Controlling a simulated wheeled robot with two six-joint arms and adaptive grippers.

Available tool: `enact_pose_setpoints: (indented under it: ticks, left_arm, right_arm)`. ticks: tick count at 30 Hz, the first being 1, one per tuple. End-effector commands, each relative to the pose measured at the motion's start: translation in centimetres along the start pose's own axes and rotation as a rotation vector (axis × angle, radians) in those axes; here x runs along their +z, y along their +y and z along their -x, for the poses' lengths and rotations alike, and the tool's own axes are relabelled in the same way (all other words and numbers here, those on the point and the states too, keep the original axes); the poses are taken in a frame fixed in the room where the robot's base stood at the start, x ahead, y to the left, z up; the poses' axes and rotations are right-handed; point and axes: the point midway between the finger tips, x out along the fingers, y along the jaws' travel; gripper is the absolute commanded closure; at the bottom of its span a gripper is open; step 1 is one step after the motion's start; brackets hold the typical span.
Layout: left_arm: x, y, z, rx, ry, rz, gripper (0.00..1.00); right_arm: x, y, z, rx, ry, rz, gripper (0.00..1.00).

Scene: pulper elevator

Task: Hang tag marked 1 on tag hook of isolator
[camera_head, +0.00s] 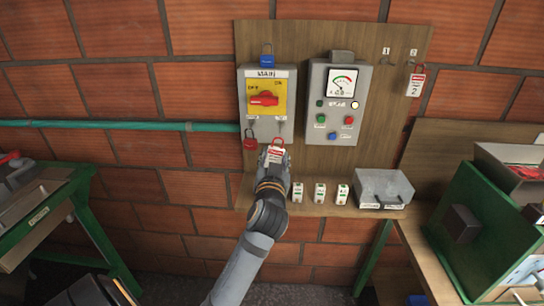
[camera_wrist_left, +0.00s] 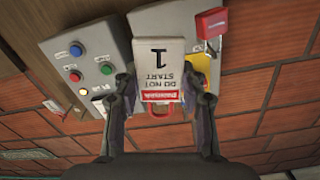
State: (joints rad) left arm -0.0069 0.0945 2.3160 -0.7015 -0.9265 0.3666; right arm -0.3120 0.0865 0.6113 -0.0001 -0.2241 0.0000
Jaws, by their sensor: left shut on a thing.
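My left gripper (camera_head: 274,160) is shut on the white and red tag marked 1 (camera_head: 276,153), just below the isolator's lower right. In the wrist view this tag (camera_wrist_left: 160,70) reads "DO NOT START 1", upside down, between my fingers (camera_wrist_left: 163,98). I cannot tell whether the tag touches the tag hook, which is mostly hidden. My right gripper is not in view.
A grey control box (camera_head: 335,103) with a gauge stands to the right. Tag 2 (camera_head: 415,84) hangs at the board's right; hook 1 (camera_head: 386,62) is bare.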

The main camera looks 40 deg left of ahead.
Motion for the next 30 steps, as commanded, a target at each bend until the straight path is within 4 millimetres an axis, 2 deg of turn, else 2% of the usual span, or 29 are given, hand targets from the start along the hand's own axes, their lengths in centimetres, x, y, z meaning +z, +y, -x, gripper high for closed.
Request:
enact_pose_setpoints:
  ticks: [5, 14, 21, 30]
  left_arm:
    - [0.4, -0.1, -2.0, -0.001, -0.004, -0.004, 0.82]
    - [0.6, 0.0, -4.1, -0.001, -0.004, -0.002, 0.82]
    - [0.4, 0.1, -5.0, -0.001, 0.002, -0.002, 0.82]
    - [0.6, 0.1, -7.1, -0.003, 0.001, -0.003, 0.82]
  right_arm:
    - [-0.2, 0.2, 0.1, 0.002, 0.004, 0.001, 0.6]
    - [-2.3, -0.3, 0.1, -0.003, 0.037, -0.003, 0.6]
    - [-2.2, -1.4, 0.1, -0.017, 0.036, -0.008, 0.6]
    - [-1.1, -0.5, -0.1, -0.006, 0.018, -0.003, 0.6]
